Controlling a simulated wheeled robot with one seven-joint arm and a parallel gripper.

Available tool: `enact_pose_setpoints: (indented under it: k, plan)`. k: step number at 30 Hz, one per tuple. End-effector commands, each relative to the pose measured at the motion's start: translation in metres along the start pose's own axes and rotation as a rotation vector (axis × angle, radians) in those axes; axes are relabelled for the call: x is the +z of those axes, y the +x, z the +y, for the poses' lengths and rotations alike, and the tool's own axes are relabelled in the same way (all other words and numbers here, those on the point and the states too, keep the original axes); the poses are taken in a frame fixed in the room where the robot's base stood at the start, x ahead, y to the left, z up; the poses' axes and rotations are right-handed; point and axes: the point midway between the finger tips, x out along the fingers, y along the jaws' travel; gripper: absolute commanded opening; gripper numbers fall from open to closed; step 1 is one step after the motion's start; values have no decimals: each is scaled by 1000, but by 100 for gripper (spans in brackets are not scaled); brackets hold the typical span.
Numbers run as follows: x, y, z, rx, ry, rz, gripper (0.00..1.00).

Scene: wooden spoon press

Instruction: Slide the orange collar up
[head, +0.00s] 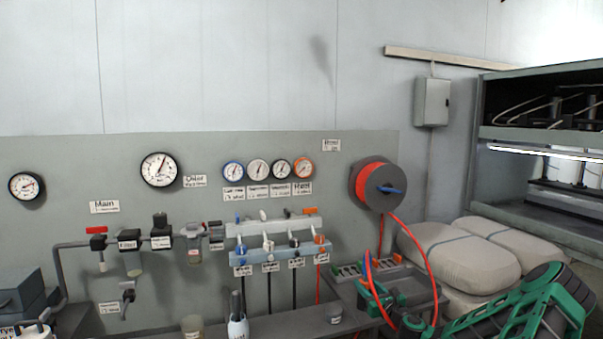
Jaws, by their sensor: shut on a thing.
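A small orange part (318,239), which looks like the orange collar, is at the right end of the lower row of fittings on the pale blue manifold (255,256). A label hangs below it, and a red-orange line (318,290) runs down from there. Its exact position along its fitting is too small to tell. My green and black arm (545,305) enters at the lower right, well to the right of the collar.
An orange hose reel (380,187) is on the panel, its hose (428,260) looping down to a cluttered tray (345,284). Stuffed sacks (460,255) and a metal rack (530,135) stand at the right. Bottles (238,325) stand on the bench below the manifold.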

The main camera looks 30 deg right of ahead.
Motion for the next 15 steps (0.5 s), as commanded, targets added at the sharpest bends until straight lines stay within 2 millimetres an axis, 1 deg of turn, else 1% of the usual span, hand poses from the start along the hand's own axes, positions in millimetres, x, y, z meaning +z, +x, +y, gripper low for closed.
enact_pose_setpoints:
  k: [15]
  plan:
    - [5,0,0,0,0,0,25]
